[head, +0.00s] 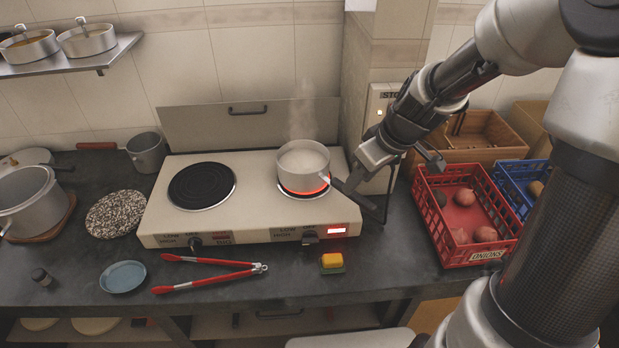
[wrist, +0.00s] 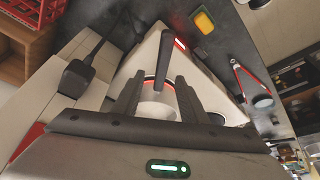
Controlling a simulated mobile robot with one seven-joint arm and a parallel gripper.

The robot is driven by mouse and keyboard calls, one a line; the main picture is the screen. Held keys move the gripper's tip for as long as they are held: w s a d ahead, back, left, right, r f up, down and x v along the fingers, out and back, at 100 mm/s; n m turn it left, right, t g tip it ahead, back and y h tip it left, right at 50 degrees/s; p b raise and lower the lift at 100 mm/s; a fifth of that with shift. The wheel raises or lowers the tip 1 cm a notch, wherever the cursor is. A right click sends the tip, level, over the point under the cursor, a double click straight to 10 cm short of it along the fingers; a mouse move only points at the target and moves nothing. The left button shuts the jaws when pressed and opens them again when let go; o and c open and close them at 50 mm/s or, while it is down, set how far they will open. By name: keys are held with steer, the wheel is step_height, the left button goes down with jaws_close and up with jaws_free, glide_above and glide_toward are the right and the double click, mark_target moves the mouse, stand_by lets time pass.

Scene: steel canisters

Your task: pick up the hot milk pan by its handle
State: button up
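The milk pan (head: 303,160), pale and steaming, stands on the glowing right burner of the hotplate. Its dark handle (head: 357,197) points to the right and front. My gripper (head: 390,168) is above and to the right of the pan, near the handle. In the wrist view its two fingers (wrist: 156,82) are wide apart with nothing gripped. The pan (wrist: 158,108) shows beyond and between them, and its handle (wrist: 165,60) runs up the picture. The gripper body hides part of the pan there. I cannot tell the exact gap from fingers to handle.
The left burner (head: 202,185) is dark and empty. Red tongs (head: 210,275) and a yellow sponge (head: 332,261) lie in front of the hotplate (head: 250,225). A wall corner with a switch box (head: 378,105) is close behind my gripper.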

steer(key=b+x, duration=0.1)
steer(key=x, duration=0.1)
steer(key=b+x, duration=0.2)
steer(key=shift+w+a+f, duration=0.2)
steer(key=shift+a+f, duration=0.1)
steer(key=shift+r, duration=0.1)
jaws_close()
stand_by(1.0)
